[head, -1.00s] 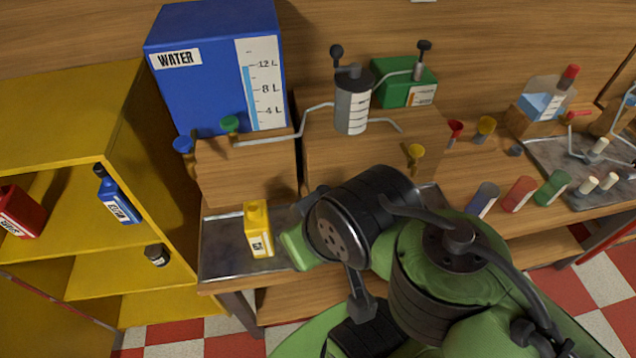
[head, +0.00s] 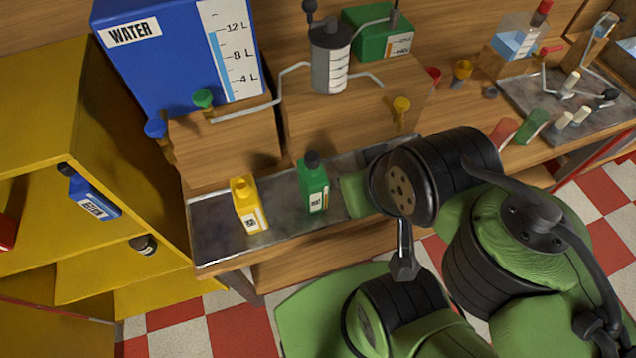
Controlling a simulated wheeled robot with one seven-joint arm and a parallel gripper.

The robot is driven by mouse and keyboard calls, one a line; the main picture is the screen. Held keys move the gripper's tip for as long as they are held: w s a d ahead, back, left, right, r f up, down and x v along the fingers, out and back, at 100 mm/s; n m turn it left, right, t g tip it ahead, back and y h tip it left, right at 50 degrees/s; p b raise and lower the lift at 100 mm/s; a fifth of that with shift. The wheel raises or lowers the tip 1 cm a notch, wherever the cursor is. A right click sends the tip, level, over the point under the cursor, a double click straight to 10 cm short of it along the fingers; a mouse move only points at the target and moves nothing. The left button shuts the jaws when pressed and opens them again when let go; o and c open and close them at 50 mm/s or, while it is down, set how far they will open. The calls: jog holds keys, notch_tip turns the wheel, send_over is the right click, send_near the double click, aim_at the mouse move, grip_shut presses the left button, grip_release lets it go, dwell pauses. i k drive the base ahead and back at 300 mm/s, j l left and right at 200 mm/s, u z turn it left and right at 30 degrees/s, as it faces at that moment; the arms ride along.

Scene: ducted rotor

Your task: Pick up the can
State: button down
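No thing is plainly labelled as the can. A yellow can-like bottle (head: 247,207) with a white label stands upright on the left part of the metal tray (head: 215,235). A green bottle (head: 313,188) with a dark cap stands upright to its right on the same tray. My gripper (head: 355,192) is just right of the green bottle, with a narrow gap between them in the picture. My dark wrist covers most of it, so its fingers are not clear. I see nothing held in it.
A blue water tank (head: 160,70) and wooden blocks (head: 225,145) stand behind the tray. A yellow shelf (head: 40,120) at left holds a blue bottle (head: 92,198) and a small dark jar (head: 143,245). More bottles and a second metal tray (head: 530,90) are at right.

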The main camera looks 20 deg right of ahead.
aim_at(314, 185)
jog(key=j, duration=1.35)
jog(key=i+z, duration=0.05)
jog(key=i, duration=0.05)
